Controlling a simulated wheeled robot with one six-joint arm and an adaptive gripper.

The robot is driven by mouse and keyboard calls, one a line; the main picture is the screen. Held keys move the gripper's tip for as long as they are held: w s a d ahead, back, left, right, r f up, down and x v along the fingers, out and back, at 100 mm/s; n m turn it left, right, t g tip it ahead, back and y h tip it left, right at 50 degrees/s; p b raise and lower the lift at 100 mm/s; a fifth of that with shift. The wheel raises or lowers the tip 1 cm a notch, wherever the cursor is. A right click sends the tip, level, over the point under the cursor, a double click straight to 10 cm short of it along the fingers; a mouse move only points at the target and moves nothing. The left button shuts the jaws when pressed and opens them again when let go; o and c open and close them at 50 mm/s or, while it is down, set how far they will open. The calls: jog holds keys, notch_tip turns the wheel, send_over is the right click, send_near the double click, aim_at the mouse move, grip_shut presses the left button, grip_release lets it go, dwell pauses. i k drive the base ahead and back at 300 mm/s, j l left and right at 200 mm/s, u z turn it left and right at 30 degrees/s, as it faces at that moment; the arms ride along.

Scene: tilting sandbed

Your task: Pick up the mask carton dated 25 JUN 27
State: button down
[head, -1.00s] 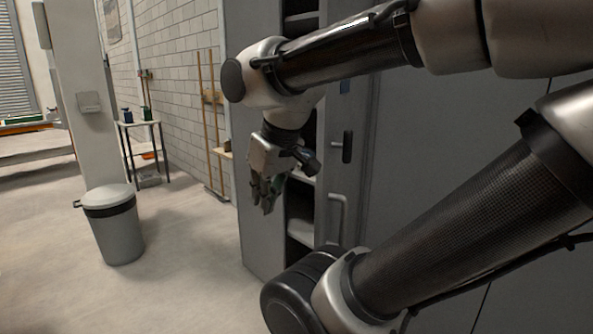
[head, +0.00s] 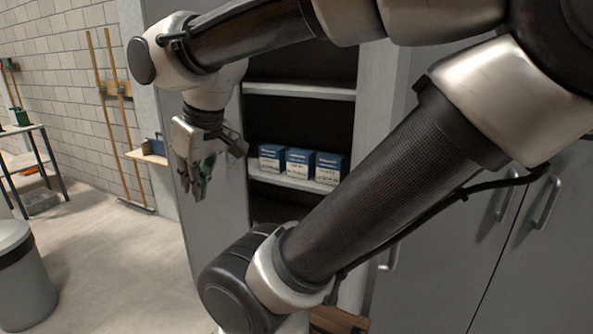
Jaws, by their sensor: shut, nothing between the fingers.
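In the head view, three blue-and-white cartons stand side by side on a cabinet shelf: a left carton (head: 271,159), a middle carton (head: 299,163) and a right carton (head: 328,168). Their fronts carry dark print too small to read, so I cannot tell which is dated 25 JUN 27. My gripper (head: 199,190) hangs pointing down to the left of the cartons, apart from them, in front of the cabinet's left side. It is shut and empty.
The cartons' shelf (head: 262,178) has another shelf (head: 300,90) above it. My arm crosses below and right of the cartons. Closed grey doors (head: 450,250) stand at right. A grey bin (head: 25,280) stands at left, with clear floor beside it.

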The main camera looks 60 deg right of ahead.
aim_at(299, 162)
jog(key=i+j+z, duration=0.1)
jog(key=i+z, duration=0.2)
jog(key=z, duration=0.15)
jog(key=i+j+z, duration=0.15)
jog(key=z, duration=0.35)
jog(key=i+j+z, duration=0.3)
jog(key=z, duration=0.15)
jog(key=i+j+z, duration=0.15)
jog(key=j+z, duration=0.2)
jog(key=z, duration=0.15)
jog(key=i+j+z, duration=0.1)
jog(key=j+z, duration=0.85)
jog(key=i+l, duration=0.05)
jog(key=l, duration=0.05)
